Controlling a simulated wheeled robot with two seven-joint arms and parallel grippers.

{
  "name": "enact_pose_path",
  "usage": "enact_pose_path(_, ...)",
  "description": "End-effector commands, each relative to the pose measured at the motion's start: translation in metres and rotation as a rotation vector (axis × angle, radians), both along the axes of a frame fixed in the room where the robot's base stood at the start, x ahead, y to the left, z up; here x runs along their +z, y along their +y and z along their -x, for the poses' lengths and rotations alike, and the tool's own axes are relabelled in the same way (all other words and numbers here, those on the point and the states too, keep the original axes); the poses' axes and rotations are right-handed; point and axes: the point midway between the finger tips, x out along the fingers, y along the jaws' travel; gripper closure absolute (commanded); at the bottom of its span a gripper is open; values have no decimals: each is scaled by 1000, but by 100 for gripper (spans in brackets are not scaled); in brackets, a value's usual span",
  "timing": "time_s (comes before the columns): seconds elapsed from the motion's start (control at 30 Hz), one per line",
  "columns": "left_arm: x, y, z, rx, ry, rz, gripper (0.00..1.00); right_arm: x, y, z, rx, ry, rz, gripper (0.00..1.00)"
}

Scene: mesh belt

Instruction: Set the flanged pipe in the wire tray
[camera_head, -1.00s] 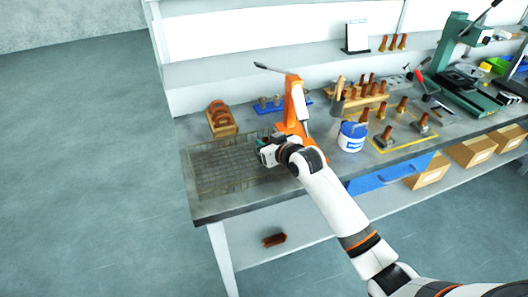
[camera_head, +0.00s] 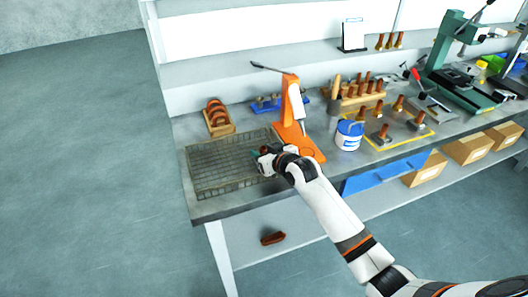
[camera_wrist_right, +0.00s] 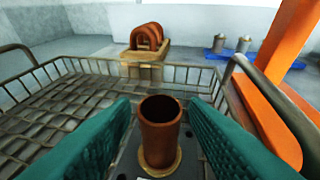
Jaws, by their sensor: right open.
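The flanged pipe (camera_wrist_right: 160,132), a copper-brown tube with a brass ring and a dark plate with holes at its foot, stands upright in the right wrist view. It appears to be at the right end of the wire tray (camera_head: 215,165), whose mesh and rim (camera_wrist_right: 85,85) also show in the wrist view. My right gripper (camera_head: 262,160) is at the tray's right end. Its teal fingers (camera_wrist_right: 160,120) are open on either side of the pipe, with a small gap on each side. The pipe's underside contact is hidden. My left gripper is out of view.
An orange press (camera_head: 292,110) stands close to the tray's right side. A wooden box with copper bends (camera_head: 218,120) stands behind the tray. A white-and-blue tub (camera_head: 349,136) and several pipes on a yellow-edged mat (camera_head: 395,140) are farther right.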

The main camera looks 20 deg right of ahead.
Motion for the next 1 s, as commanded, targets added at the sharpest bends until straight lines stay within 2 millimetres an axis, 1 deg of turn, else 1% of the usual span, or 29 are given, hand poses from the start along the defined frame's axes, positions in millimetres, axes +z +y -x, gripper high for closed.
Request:
enact_pose_path(0.13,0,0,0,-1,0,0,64,4,-1,4,0,-1,1,59)
enact_pose_path(0.23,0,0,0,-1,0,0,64,8,-4,16,0,-1,2,59)
enact_pose_path(0.5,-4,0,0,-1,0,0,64,29,-16,67,0,-1,3,59)
enact_pose_path(0.6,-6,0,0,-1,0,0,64,36,-20,84,1,0,2,59)
enact_pose_path(0.7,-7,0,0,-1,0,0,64,42,-23,96,-1,0,1,59)
enact_pose_path(0.83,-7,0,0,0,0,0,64,47,-25,105,0,0,0,59)
enact_pose_path(1.0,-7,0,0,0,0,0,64,48,-25,108,0,0,-1,59)
